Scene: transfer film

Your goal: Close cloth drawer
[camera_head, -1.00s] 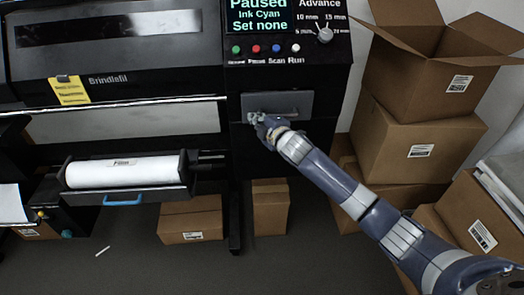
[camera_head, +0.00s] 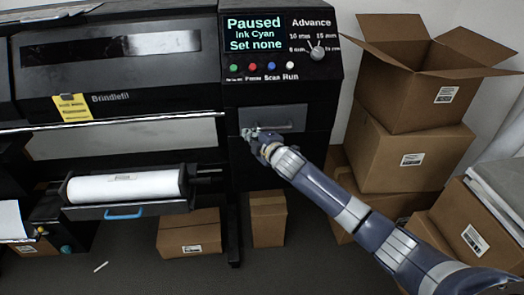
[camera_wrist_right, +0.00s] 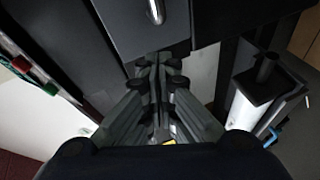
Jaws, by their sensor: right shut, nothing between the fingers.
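The cloth drawer (camera_head: 285,118) is a dark grey front with a handle, on the black printer cabinet below the control panel. My right gripper (camera_head: 250,134) is at the lower left of this front, its fingers shut and empty. The right wrist view shows the shut fingers (camera_wrist_right: 158,62) at the edge of a grey panel (camera_wrist_right: 115,18) with a metal handle (camera_wrist_right: 155,10). I cannot tell whether the fingertips touch the panel, or how far out the drawer stands. My left gripper is not in view.
A film roll (camera_head: 125,187) lies on a tray with a blue handle (camera_head: 124,213) left of the drawer. Stacked cardboard boxes (camera_head: 410,155) stand close on the right. More boxes (camera_head: 190,232) stand on the floor under the printer. The floor in front is mostly clear.

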